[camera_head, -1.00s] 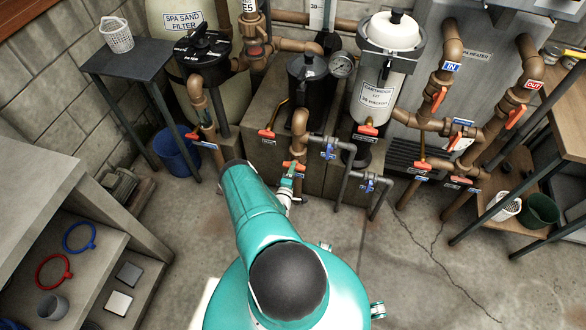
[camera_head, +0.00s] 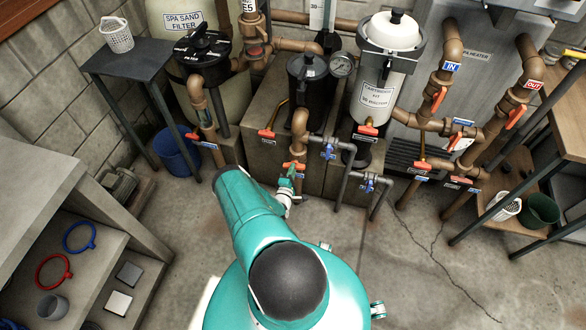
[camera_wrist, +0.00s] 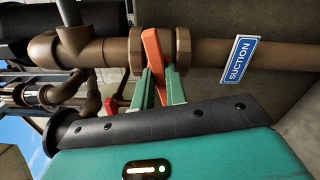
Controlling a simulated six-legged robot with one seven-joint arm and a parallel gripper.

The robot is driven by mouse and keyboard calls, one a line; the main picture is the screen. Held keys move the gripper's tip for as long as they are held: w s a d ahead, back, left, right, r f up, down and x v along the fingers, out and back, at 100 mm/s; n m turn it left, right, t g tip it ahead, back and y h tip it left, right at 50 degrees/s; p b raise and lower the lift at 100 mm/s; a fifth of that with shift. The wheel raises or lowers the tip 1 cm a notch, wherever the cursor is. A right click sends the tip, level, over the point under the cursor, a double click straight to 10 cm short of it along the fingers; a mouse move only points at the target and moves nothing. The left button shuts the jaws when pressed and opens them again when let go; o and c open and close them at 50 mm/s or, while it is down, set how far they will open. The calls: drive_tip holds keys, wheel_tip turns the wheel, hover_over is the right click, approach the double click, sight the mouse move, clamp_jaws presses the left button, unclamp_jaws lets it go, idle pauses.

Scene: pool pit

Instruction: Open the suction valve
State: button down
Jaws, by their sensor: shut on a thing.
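The suction valve shows in the wrist view as a brown fitting (camera_wrist: 183,47) on a brown pipe, beside a blue SUCTION label (camera_wrist: 239,60). Its orange lever (camera_wrist: 152,48) lies across the pipe, slightly tilted. My gripper (camera_wrist: 161,88) has its green fingers either side of the lever's lower end and is shut on it. In the head view the orange lever (camera_head: 293,166) shows low on the pipe below the black pump pot, with my gripper (camera_head: 287,181) at it. The fingertips are small there, and my arm hides some of the floor.
Blue-handled valves (camera_head: 328,151) on grey pipes stand just right of my gripper. Another orange-handled valve (camera_head: 268,134) sits to its upper left. The white cartridge filter (camera_head: 375,98) stands behind. A cabinet with shelves (camera_head: 95,250) is at left. The floor at right (camera_head: 440,270) is clear.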

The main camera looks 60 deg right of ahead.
drive_tip(key=n, duration=1.5)
drive_tip(key=shift+n, duration=0.4)
drive_tip(key=c, duration=1.3)
unclamp_jaws()
drive_tip(key=shift+s+a, duration=0.2)
drive_tip(key=shift+a, duration=0.95)
drive_tip(key=shift+s+a, duration=0.15)
drive_tip(key=shift+a, duration=1)
drive_tip(key=shift+s+a, duration=0.2)
drive_tip(key=shift+a, duration=0.95)
